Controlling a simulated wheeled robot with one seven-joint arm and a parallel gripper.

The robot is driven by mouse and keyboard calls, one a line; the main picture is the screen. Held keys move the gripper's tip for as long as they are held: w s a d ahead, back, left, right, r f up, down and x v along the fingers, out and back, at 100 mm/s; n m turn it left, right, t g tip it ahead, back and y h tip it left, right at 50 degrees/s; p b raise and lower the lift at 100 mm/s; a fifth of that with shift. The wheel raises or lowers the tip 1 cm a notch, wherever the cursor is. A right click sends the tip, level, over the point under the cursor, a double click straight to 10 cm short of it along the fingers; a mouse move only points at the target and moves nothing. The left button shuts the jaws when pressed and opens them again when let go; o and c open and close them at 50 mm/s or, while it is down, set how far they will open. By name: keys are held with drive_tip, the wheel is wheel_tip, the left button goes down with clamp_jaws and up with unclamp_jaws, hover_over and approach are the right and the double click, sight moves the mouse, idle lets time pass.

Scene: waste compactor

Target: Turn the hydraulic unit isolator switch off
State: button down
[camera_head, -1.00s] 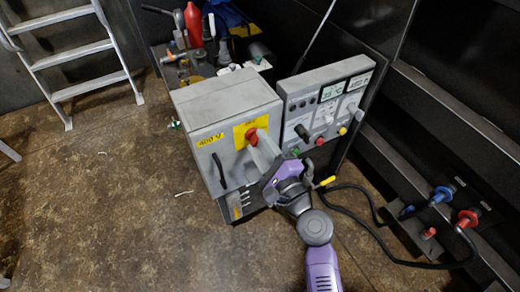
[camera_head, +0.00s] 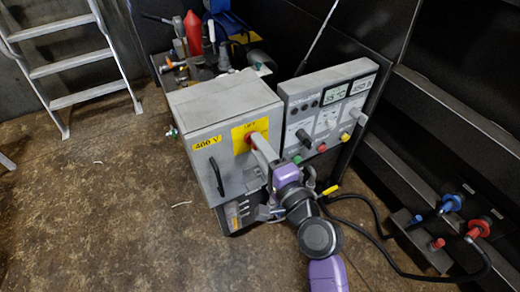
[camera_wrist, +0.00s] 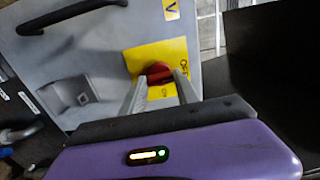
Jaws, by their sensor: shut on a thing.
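The isolator switch is a red rotary knob (camera_head: 252,137) on a yellow plate (camera_head: 239,132) on the front of a grey cabinet marked 400 V. My gripper (camera_head: 261,145) reaches it from the lower right and is shut on the knob. The wrist view shows the red knob (camera_wrist: 158,72) between the tips of my two grey fingers (camera_wrist: 160,88). Black lettering on the yellow plate (camera_wrist: 150,54) is partly covered; OFF seems to stand beside the knob. My fingers hide part of the knob, and I cannot tell its exact angle.
A black door handle (camera_head: 217,175) is left of the switch. A grey control panel (camera_head: 328,105) with coloured buttons stands close on the right. A black hose (camera_head: 375,225) and blue and red couplings (camera_head: 450,203) are at right.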

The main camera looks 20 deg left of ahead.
drive_tip(key=shift+f, duration=0.1)
drive_tip(key=c, duration=0.9)
unclamp_jaws()
drive_tip(key=v, duration=0.7)
drive_tip(key=shift+s+d, duration=0.25)
drive_tip(key=shift+d, duration=0.1)
